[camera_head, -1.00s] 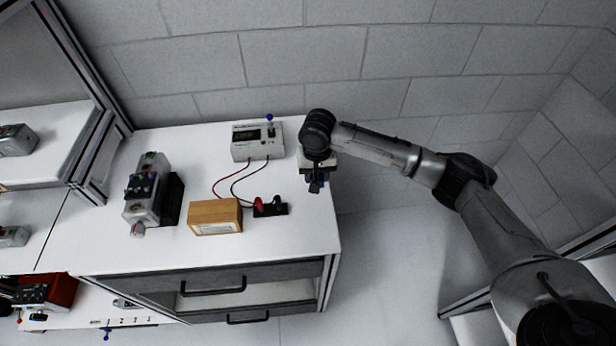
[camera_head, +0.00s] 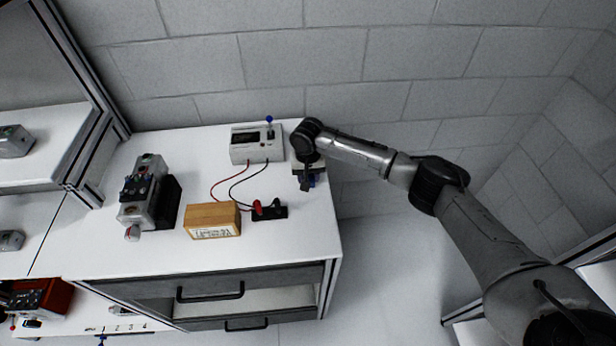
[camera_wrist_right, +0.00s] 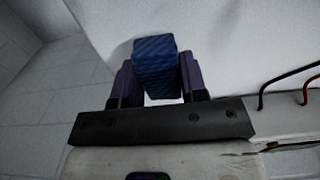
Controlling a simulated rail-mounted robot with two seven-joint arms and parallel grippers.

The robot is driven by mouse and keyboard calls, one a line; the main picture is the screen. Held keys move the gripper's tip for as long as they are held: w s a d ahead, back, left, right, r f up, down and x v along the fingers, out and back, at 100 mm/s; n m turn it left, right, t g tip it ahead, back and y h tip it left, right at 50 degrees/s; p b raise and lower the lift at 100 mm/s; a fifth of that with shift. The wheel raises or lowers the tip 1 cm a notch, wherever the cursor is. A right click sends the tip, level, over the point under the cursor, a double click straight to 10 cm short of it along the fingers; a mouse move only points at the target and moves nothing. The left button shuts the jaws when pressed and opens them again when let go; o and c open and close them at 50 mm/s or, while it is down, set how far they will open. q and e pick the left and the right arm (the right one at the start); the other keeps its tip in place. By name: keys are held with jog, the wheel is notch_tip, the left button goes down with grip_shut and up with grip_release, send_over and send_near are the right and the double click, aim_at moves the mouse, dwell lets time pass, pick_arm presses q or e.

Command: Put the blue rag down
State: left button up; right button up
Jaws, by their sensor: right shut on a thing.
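The blue rag (camera_wrist_right: 157,68) is a folded, patterned blue cloth in the right wrist view. It sits between the two dark fingers of my right gripper (camera_wrist_right: 158,85), which is shut on it. In the head view my right gripper (camera_head: 308,182) is over the right end of the white bench top (camera_head: 320,235), beside the white meter box. Only a small bit of blue shows there under the wrist. I cannot tell whether the rag touches the bench. My left gripper is not in view.
A white meter box (camera_head: 256,145) has red and black leads running to a black terminal block (camera_head: 269,211). A wooden block (camera_head: 212,220) and a grey servo unit (camera_head: 143,197) stand to the left. The bench's front right is clear; its right edge is close to my gripper.

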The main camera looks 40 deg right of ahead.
jog(key=shift+f, duration=0.3)
jog(key=o, duration=1)
jog(key=shift+r, duration=0.15)
notch_tip(320, 180, up, 12)
jog(key=shift+p, duration=1)
